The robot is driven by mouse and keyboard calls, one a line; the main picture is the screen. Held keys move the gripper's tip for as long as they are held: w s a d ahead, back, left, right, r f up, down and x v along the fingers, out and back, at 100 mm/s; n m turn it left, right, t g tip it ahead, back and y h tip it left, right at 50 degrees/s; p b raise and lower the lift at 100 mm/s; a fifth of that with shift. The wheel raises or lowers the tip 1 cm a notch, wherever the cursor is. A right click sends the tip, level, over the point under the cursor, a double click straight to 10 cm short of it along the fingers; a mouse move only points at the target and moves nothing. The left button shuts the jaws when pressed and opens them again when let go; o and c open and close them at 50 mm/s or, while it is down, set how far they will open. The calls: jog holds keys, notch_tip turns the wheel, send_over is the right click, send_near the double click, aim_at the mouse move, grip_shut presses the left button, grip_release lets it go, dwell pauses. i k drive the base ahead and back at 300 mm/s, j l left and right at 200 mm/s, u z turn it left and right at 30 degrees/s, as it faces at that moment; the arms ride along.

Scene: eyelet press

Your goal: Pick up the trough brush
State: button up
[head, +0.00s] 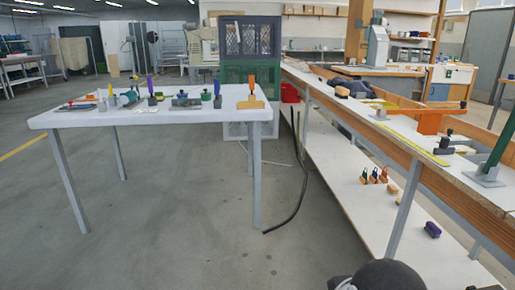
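I cannot tell for certain which thing is the trough brush. A tool with an upright orange handle on a yellow block (252,95) stands at the right end of the white table and looks brush-like. A small purple block (432,230), perhaps a brush, lies on the low white shelf at right. A tan block (391,191) lies on that shelf beside several small upright coloured pieces (373,176). A dark rounded part at the bottom edge seems to be my arm. My gripper's fingers do not show.
The white table (190,120) holds several other small tools, including purple-handled ones. A long wooden-edged bench (415,165) with a green post (497,150) runs along the right. A black hose (299,185) hangs to the floor between them. Grey floor (160,220) is clear in front.

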aim_at(342, 92)
jog(key=i+z, duration=0.1)
jog(key=i, duration=0.45)
jog(key=i+z, duration=0.15)
jog(key=i, duration=0.45)
jog(key=i+j+z, duration=0.1)
jog(key=i, duration=0.45)
jog(key=i+j+z, duration=0.15)
jog(key=i, duration=0.4)
jog(key=j, duration=0.1)
